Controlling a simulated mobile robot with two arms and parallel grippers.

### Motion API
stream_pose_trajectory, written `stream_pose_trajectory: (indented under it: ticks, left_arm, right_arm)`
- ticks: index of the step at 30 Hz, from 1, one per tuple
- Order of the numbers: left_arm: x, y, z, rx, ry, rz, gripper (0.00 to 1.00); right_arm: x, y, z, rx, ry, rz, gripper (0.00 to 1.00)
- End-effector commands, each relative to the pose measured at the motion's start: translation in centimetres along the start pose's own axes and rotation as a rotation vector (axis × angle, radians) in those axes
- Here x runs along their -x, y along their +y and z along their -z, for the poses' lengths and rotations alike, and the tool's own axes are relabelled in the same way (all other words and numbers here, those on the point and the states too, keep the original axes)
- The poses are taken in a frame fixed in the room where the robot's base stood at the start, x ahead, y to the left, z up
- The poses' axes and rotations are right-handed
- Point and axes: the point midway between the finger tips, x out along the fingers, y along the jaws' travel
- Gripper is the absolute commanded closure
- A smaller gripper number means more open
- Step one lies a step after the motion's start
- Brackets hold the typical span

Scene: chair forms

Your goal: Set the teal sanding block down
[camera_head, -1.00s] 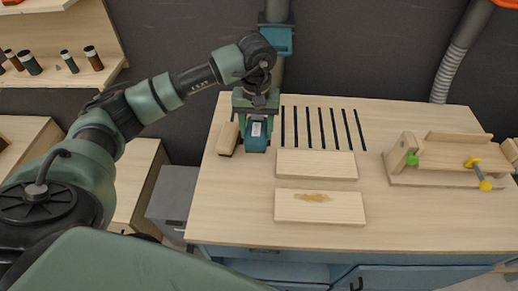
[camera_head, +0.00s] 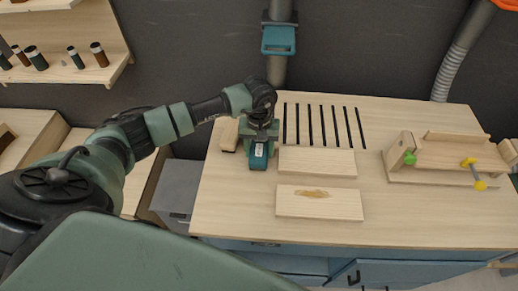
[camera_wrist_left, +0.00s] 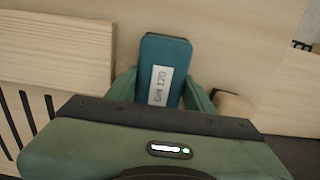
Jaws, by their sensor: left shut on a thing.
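The teal sanding block (camera_head: 259,157) is in my left gripper (camera_head: 260,146), at the left part of the workbench, just left of the upper wooden board. In the left wrist view the block (camera_wrist_left: 165,62) has a white label reading about "Grit 120", and the fingers of my left gripper (camera_wrist_left: 160,92) are shut on its sides. I cannot tell whether the block touches the bench top. My right gripper is not in view.
A wooden block (camera_head: 229,136) stands close on the left. The upper board (camera_head: 318,161) lies close on the right; a lower board (camera_head: 319,203) has a brown stain. Black slots (camera_head: 323,125) lie behind. A wooden fixture (camera_head: 440,160) stands at right. Bare bench (camera_head: 235,200) lies in front.

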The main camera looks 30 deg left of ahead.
Motion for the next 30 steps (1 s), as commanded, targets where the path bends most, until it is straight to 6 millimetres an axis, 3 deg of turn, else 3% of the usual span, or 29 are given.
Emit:
stream_pose_trajectory:
  ticks: [3,4,6,20,30]
  left_arm:
    - [-0.4,0.0,0.0,0.0,0.001,0.0,0.8]
    - [-0.4,0.0,0.0,0.0,0.001,0.001,0.45]
    - [-0.2,0.0,0.0,0.001,0.0,0.001,0.26]
    - [0.5,0.0,0.1,0.0,0.003,-0.002,0.26]
    - [7.4,0.0,0.2,-0.001,0.008,-0.002,0.26]
  right_arm:
    - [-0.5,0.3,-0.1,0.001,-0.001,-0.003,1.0]
    - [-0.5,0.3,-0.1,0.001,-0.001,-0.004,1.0]
    - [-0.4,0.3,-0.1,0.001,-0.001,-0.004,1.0]
    - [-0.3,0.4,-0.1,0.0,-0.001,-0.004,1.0]
    - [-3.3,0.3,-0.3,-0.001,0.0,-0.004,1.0]
